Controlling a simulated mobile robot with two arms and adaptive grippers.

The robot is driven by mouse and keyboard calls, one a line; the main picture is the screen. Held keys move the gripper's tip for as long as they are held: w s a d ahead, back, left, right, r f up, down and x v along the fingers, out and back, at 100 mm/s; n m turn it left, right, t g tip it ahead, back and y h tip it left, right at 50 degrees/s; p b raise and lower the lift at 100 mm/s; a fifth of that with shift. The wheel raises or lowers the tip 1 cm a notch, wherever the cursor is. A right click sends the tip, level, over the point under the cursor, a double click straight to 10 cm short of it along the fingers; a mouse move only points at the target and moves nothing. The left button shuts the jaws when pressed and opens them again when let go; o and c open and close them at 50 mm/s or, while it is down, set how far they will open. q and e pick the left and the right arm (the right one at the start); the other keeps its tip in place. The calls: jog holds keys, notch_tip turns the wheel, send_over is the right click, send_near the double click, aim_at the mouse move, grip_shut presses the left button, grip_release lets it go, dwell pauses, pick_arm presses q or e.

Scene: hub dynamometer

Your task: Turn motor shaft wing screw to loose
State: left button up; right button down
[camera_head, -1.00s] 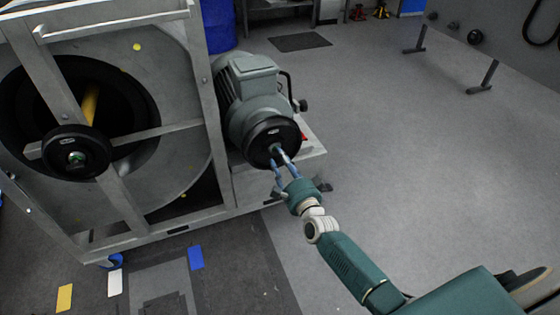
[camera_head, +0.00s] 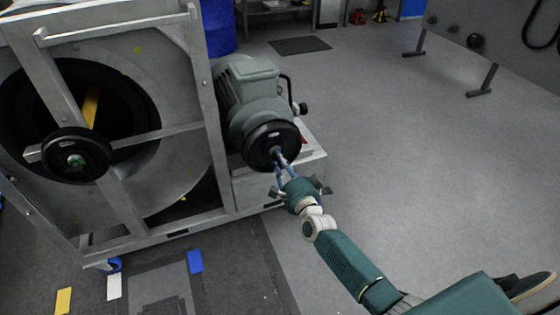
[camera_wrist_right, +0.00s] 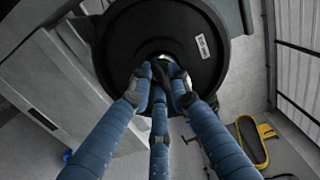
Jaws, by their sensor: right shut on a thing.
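The motor (camera_head: 250,95) is a grey-green ribbed body on the right of the metal frame. A round black disc (camera_head: 270,138) sits on its front end. The wing screw is at the disc's centre and is mostly hidden by my fingers; a small greenish part of it (camera_wrist_right: 163,62) shows in the right wrist view. My right gripper (camera_head: 279,158) reaches the disc's centre from below right, and its blue fingers (camera_wrist_right: 160,84) are closed around the wing screw. My left gripper is in no view.
A large fan housing in a metal frame (camera_head: 212,115) stands at left, with a second black disc (camera_head: 76,155) on its shaft. The grey floor (camera_head: 390,150) to the right is open. A panel on legs (camera_head: 500,35) stands at the upper right.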

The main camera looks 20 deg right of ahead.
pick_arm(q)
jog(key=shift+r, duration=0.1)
pick_arm(e)
jog(key=shift+f, duration=0.15)
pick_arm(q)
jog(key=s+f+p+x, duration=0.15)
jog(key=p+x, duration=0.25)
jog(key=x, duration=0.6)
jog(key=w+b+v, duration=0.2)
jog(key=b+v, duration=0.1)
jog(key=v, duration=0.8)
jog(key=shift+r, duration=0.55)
pick_arm(e)
jog(key=n, duration=3.5)
jog(key=shift+d+r+n, duration=0.15)
jog(key=shift+r+n, duration=0.15)
jog(key=shift+r, duration=0.1)
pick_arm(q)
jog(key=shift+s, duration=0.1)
